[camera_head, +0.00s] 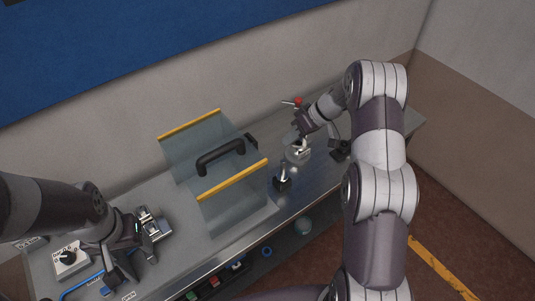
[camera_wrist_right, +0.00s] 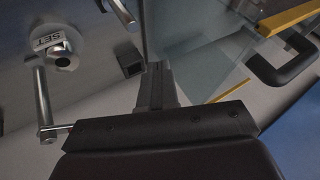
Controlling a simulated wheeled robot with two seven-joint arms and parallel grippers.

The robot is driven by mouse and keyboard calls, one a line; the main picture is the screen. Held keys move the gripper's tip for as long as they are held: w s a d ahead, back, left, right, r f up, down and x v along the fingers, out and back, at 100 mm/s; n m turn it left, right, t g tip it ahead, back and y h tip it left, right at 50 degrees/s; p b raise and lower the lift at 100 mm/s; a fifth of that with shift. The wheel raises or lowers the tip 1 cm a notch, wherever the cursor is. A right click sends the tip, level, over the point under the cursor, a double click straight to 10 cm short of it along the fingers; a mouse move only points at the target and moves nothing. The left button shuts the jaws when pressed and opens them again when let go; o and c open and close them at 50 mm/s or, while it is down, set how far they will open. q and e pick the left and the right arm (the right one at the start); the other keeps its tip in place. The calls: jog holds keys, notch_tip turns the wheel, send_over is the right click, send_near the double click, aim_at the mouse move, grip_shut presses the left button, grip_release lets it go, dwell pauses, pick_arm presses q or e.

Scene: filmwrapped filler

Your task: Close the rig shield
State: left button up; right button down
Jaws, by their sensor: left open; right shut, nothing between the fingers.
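The rig shield (camera_head: 222,185) is a clear, bent panel with two yellow edge strips and a black handle (camera_head: 220,157). It stands over the middle of the metal bench. In the right wrist view its handle (camera_wrist_right: 285,68) and yellow edges show at the upper right. My right gripper (camera_head: 292,137) is to the right of the shield, apart from the handle, near a round metal fitting. Its fingers (camera_wrist_right: 157,88) are shut and empty. My left gripper (camera_head: 138,264) is open and empty over the bench's left end, well away from the shield.
A knob box (camera_head: 70,260) and a metal clamp-like fixture (camera_head: 153,222) are near my left gripper. A small lever post (camera_head: 283,179) and a round fitting (camera_head: 298,152) stand right of the shield. A fitting marked SET (camera_wrist_right: 58,48) shows in the wrist view. A wall runs behind the bench.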

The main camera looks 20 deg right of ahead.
jog(key=b+x, duration=0.1)
jog(key=b, duration=0.1)
jog(key=x, duration=0.1)
jog(key=shift+s+a+f+b, duration=0.15)
jog(key=shift+a+f+b, duration=0.1)
jog(key=shift+f+b, duration=0.15)
jog(key=a+f+b, duration=0.1)
jog(key=a+f, duration=0.4)
jog(key=a, duration=0.2)
jog(key=shift+w+a+f+b, duration=0.2)
jog(key=shift+a+f+b, duration=0.1)
jog(key=shift+f+b, duration=0.1)
jog(key=shift+a, duration=0.1)
